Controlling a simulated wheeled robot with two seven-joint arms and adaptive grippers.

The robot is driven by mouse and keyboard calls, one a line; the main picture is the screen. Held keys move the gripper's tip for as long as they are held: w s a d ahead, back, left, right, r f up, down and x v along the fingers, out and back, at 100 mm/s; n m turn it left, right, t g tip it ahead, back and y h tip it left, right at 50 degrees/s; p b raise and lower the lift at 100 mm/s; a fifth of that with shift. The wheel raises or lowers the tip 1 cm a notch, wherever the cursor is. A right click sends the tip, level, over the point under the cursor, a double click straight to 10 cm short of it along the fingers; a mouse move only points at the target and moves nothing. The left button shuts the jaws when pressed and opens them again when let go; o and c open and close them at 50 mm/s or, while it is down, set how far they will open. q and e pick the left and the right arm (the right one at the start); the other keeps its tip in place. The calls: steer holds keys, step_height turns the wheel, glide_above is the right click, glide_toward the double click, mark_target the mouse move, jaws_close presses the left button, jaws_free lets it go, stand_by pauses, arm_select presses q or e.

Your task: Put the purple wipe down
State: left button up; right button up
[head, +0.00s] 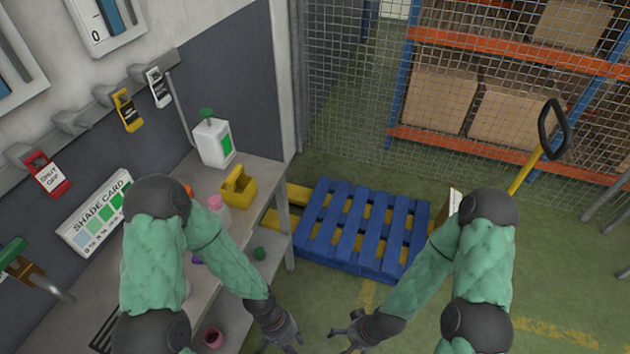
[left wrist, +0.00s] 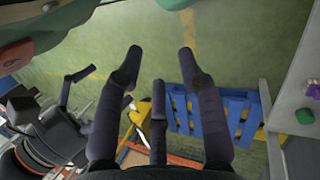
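A small purple patch (head: 196,260) shows on the grey workbench (head: 262,172) beside my left arm. The arm hides most of that area, so I cannot tell if the patch is the wipe. My left gripper (head: 291,343) hangs over the floor in front of the bench. In the left wrist view its fingers (left wrist: 160,72) are spread, with only green floor between them. My right gripper (head: 342,338) is open and empty over the floor, a short way to the right of the left one. No purple cloth shows in either gripper.
The bench carries a white bottle (head: 213,142), a yellow caddy (head: 238,187) and a pink-capped bottle (head: 219,208). A green item (head: 259,253) and a dark pink cup (head: 213,338) sit on its lower shelf. A blue pallet (head: 355,225) stands on the floor beyond my grippers.

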arm_select(q)
steer(key=w+a+f+n+t+b, duration=0.1)
steer(key=w+a+f+n+t, duration=0.1)
steer(key=f, duration=0.4)
steer(key=shift+w+a+f+n+t, duration=0.2)
steer(key=shift+a+n+t, duration=0.45)
steer(key=shift+a, duration=0.2)
stand_by(0.6)
